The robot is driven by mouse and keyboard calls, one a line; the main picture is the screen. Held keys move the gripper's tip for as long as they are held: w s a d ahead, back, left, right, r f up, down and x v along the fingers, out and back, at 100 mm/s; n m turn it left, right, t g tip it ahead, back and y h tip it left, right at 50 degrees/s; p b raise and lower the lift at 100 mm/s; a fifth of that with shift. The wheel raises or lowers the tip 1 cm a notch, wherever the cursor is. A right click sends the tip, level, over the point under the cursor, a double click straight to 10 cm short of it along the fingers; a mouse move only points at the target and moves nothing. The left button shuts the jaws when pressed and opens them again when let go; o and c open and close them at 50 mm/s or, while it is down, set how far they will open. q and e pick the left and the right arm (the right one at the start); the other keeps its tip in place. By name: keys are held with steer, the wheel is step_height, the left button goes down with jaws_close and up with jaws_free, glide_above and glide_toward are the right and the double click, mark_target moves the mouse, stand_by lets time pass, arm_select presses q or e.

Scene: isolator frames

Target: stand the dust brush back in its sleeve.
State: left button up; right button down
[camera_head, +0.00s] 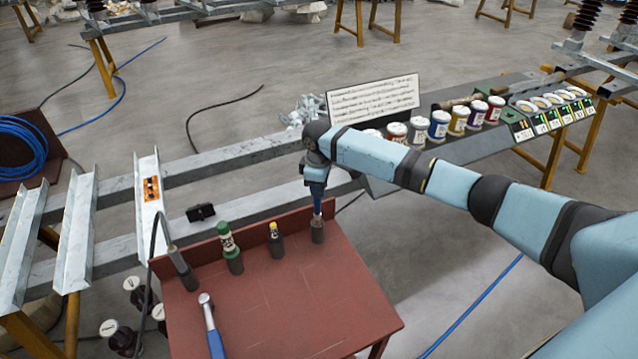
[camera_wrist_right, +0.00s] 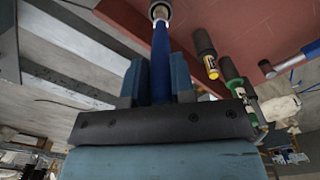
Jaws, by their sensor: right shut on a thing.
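My right gripper (camera_head: 316,183) points down over the back right corner of the red tray table and is shut on the blue handle of the dust brush (camera_wrist_right: 161,60). The brush is roughly upright, and its lower end meets the mouth of a dark sleeve (camera_head: 317,232). In the wrist view a pale metal collar (camera_wrist_right: 159,12) shows at that far end. The brush's bristles are not visible, and I cannot tell how deep it sits in the sleeve. My left gripper is not in view.
On the red table (camera_head: 290,300), a yellow-topped tool (camera_head: 275,238), a green tool (camera_head: 229,245) and a cabled grey tool (camera_head: 182,268) stand in a row left of the sleeve. A blue-handled tool (camera_head: 211,328) lies in front. A white sign (camera_head: 374,98) and several jars stand behind.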

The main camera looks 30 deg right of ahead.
mark_target(319, 214)
steer(key=shift+f+b, duration=1.15)
steer(key=shift+f, duration=2.4)
steer(key=c, duration=0.9)
jaws_free()
step_height(319, 214, up, 14)
steer(key=shift+f+b, duration=0.1)
steer(key=shift+b, duration=0.55)
